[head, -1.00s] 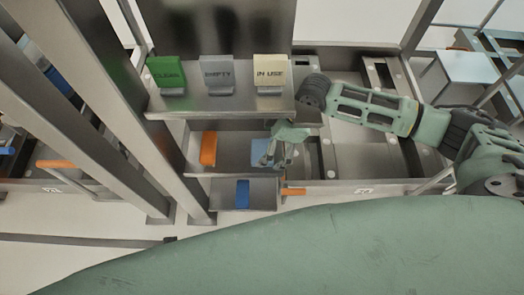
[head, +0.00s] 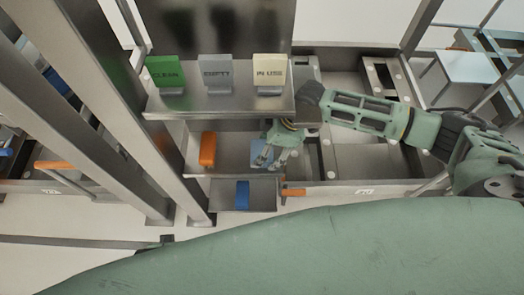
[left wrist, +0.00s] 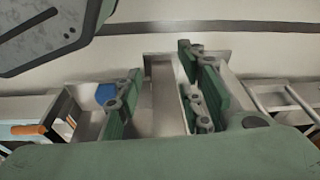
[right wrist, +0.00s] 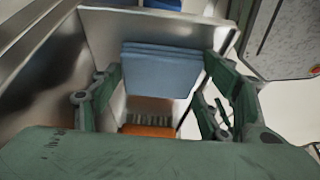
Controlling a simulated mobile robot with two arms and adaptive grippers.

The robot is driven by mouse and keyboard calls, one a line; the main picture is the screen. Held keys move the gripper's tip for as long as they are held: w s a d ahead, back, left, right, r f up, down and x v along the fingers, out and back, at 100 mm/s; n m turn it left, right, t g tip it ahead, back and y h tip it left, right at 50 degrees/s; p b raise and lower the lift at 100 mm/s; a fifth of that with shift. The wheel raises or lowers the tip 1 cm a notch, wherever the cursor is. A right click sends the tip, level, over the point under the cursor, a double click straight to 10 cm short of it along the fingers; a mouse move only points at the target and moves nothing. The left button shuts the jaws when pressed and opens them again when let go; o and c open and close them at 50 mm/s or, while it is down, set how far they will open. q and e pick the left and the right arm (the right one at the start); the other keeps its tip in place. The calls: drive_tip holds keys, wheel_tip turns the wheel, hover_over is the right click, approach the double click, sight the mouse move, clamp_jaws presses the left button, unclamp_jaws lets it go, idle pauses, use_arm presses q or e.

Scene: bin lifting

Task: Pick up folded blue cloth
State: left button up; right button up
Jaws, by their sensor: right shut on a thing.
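The folded light blue cloth (head: 256,153) is in the middle shelf tray (head: 232,165), to the right of an orange item. My right gripper (head: 263,162) reaches down at it from the right. In the right wrist view the folded layers of the cloth (right wrist: 160,70) lie between the fingers of my right gripper (right wrist: 165,75), which is shut on it. Whether the cloth is clear of the tray cannot be told. My left gripper (left wrist: 160,62) shows only in the left wrist view, with its fingers apart and nothing between them.
An upper shelf (head: 220,103) carries green CLEAN (head: 166,71), grey EMPTY (head: 217,70) and cream IN USE (head: 269,70) signs, close above my right gripper. The orange item (head: 208,149) is left of the cloth. A lower tray holds a dark blue item (head: 242,194). Metal posts (head: 90,130) stand left.

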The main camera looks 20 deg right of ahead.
drive_tip(key=shift+r, duration=0.1)
drive_tip(key=shift+r, duration=0.25)
drive_tip(key=shift+s+d+r+p, duration=0.15)
drive_tip(key=shift+d+r+p, duration=0.2)
drive_tip(key=shift+d, duration=0.3)
use_arm(q)
drive_tip(key=f, duration=0.1)
drive_tip(key=s+f, duration=0.1)
drive_tip(key=f, duration=0.1)
drive_tip(key=shift+s+a+f, duration=0.2)
drive_tip(key=shift+s+f, duration=0.15)
use_arm(e)
drive_tip(key=s+d, duration=0.2)
drive_tip(key=d, duration=0.6)
drive_tip(key=s+d, duration=0.2)
drive_tip(key=d, duration=0.6)
drive_tip(key=shift+s, duration=0.3)
